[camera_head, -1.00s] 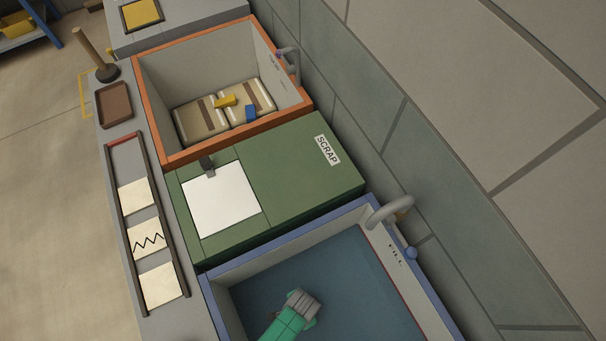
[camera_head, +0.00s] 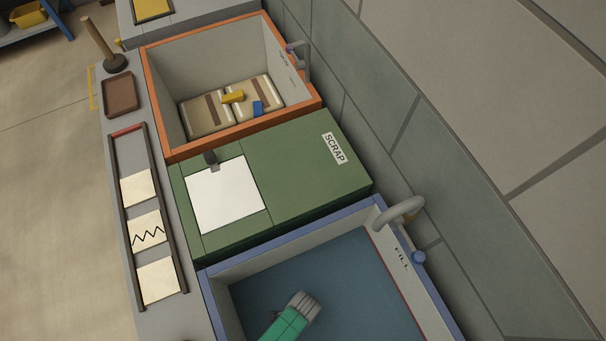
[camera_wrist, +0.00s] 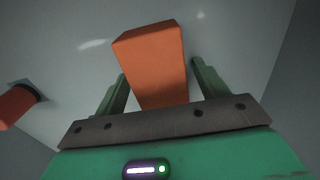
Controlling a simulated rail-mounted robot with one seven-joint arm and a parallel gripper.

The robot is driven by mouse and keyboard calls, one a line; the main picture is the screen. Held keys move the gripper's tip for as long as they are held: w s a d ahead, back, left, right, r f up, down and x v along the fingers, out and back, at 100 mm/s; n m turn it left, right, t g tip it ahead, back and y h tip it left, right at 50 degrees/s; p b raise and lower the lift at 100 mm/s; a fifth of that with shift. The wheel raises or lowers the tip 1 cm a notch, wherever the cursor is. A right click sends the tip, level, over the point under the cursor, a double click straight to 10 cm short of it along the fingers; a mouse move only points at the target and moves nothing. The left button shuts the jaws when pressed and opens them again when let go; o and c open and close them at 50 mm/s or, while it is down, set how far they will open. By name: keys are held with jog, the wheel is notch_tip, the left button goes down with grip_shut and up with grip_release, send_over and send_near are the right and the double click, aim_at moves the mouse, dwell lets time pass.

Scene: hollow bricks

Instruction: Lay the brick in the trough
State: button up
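My gripper (camera_head: 302,302) reaches into the blue-rimmed basin marked FILL (camera_head: 247,256), over its dark blue inside. In the wrist view an orange-red brick (camera_wrist: 150,62) lies between the two green fingers of the gripper (camera_wrist: 160,72). Narrow gaps seem to show beside the brick, so the fingers look open around it. The gripper's grey bar hides the brick's lower end. I cannot make out the brick in the head view.
A green SCRAP bin (camera_head: 290,180) with a white panel stands between the two basins. Curved grey taps line the wall side. A ledge with cream tiles (camera_head: 148,229), a brown tray (camera_head: 119,95) and a wooden-handled plunger (camera_head: 100,45) runs along the left.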

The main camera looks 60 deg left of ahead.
jog(key=shift+r, duration=0.1)
notch_tip(320, 180, up, 12)
jog(key=p, duration=0.6)
